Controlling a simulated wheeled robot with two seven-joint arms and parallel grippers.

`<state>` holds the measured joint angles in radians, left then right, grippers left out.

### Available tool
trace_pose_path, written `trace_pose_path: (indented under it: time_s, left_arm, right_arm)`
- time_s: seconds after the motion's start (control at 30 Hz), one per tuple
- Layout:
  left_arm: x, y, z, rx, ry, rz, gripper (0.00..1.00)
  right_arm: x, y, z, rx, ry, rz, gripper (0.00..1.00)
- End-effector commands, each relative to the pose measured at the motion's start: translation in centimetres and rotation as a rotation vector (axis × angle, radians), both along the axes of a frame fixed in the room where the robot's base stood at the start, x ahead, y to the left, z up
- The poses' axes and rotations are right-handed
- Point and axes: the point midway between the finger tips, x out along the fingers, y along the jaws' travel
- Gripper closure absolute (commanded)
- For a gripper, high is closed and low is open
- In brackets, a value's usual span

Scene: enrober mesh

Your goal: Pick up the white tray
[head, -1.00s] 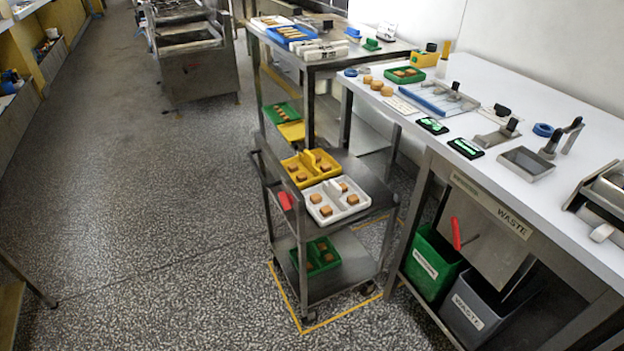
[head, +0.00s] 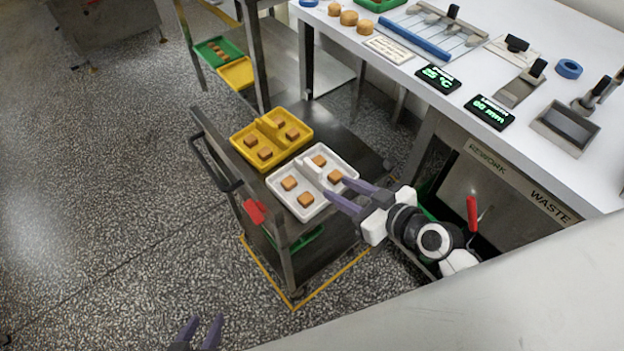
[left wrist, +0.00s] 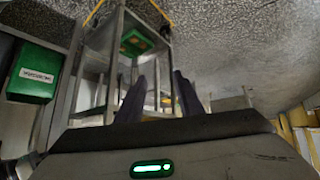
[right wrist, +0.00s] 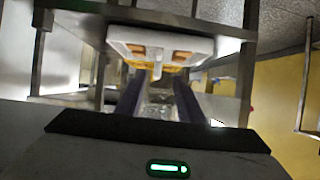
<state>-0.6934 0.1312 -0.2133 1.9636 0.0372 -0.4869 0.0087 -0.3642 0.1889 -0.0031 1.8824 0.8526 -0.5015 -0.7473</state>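The white tray (head: 310,174) lies on the cart's top shelf, with several small brown pieces in it and a raised divider across its middle. My right gripper (head: 336,187) is open at the tray's right front side in the head view; contact cannot be told. In the right wrist view the white tray (right wrist: 160,38) is seen from low down, just beyond the open, empty fingers (right wrist: 159,76). My left gripper (head: 206,320) is open and empty, low over the floor in front of the cart. Its parted fingers also show in the left wrist view (left wrist: 159,78).
A yellow tray (head: 262,130) with brown pieces sits close beside the white one. The cart (head: 362,150) has a dark handle (head: 215,165) and a red item (head: 254,212) at its left. A worktable (head: 440,105) stands at the right. Floor at left is clear.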

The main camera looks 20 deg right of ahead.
Motion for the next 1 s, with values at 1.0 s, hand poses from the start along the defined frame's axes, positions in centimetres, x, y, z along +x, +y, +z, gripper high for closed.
trace_pose_path:
  time_s: [1.0]
  left_arm:
    - [1.1, 0.0, 0.4, -0.001, -0.023, 0.003, 0.66]
  right_arm:
    - [9.9, 3.8, -2.6, 0.005, -0.047, 0.012, 0.66]
